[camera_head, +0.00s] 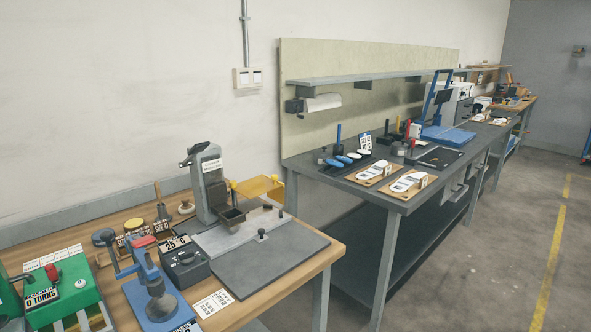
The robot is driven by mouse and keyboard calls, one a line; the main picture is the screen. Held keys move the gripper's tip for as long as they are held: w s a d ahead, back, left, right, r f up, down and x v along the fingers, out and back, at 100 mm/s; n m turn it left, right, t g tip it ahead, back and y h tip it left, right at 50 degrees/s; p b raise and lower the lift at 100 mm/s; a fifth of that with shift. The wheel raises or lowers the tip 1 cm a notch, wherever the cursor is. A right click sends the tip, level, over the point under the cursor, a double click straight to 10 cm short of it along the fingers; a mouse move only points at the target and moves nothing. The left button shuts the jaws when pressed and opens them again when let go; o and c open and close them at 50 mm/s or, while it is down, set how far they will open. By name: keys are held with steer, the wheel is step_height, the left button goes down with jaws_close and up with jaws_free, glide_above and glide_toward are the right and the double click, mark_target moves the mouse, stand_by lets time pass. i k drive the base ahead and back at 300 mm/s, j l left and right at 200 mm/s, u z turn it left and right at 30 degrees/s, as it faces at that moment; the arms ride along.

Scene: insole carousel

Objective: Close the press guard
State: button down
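A grey upright press (208,190) with a white label stands on a grey base plate near the back of the wooden bench at the left. A yellow see-through panel (262,187), which looks like the press guard, sticks out to the right of the press at mid height. It stands clear of the press front, so the guard looks swung open. A small dark tray or cup (231,216) sits at the front of the press. My gripper is not in this view.
A grey mat (268,260) lies clear in front of the press. A longer grey bench (385,190) stands behind. Open floor (500,240) lies right.

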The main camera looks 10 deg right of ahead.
mark_target(251, 188)
steer(key=i+l, duration=0.2)
steer(key=l, duration=0.15)
steer(key=i+l, duration=0.15)
steer(key=l, duration=0.2)
steer(key=i+l, duration=0.2)
steer(key=l, duration=0.2)
steer(key=i+l, duration=0.2)
steer(key=l, duration=0.15)
steer(key=i+l, duration=0.15)
steer(key=l, duration=0.2)
steer(key=u, duration=0.05)
